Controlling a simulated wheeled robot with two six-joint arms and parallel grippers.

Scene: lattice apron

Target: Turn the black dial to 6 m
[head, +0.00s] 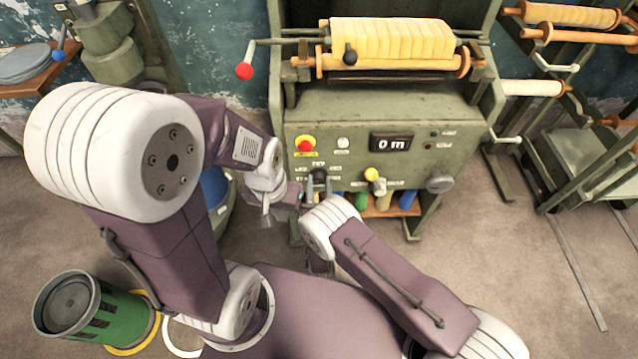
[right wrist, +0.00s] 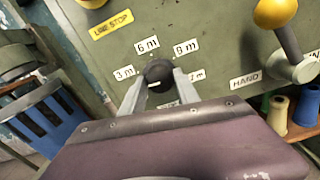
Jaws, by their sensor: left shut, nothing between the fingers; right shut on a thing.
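The black dial (right wrist: 158,69) sits on the green machine panel; it also shows in the head view (head: 319,174). My right gripper (right wrist: 159,77) is shut on the dial, one finger on each side. Labels around it read 3 m (right wrist: 124,72) at left, 6 m (right wrist: 147,45) at upper left and 9 m (right wrist: 186,46) at upper right. Labels at right and below are partly hidden by the fingers. A small pale mark shows on the dial's lower edge; I cannot tell which label it points to. My left gripper (head: 267,210) is shut and empty, left of the panel.
The panel display (head: 391,143) reads 0 m. A red button (head: 305,145) and a yellow-knobbed lever (head: 371,175) flank the dial. Above are a yellow roll (head: 392,42) and a red-knobbed crank (head: 244,71).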

